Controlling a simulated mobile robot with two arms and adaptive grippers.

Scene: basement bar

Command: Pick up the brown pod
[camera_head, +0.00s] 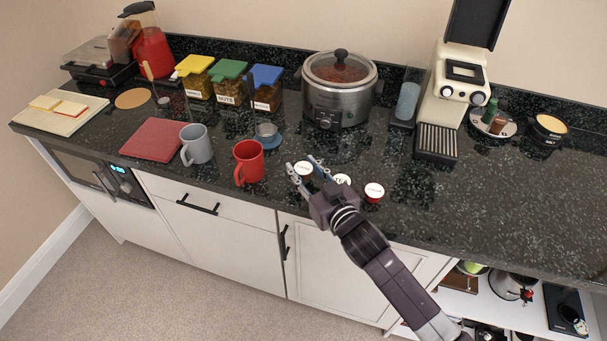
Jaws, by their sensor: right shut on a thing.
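Three small pods with white lids are near the front edge of the counter. One pod (304,169), which looks brown at its side, sits between the fingers of my right gripper (303,171). The gripper is shut on it, one finger on each side. A second white-lidded pod (343,179) is just right of the gripper, partly hidden by it. A third pod (374,191) with a red side stands further right. It is hard to tell whether the held pod touches the counter. My left gripper is not in view.
A red mug (248,163) and a grey mug (196,145) stand left of the gripper. A slow cooker (338,103) is behind. The counter's front right is clear.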

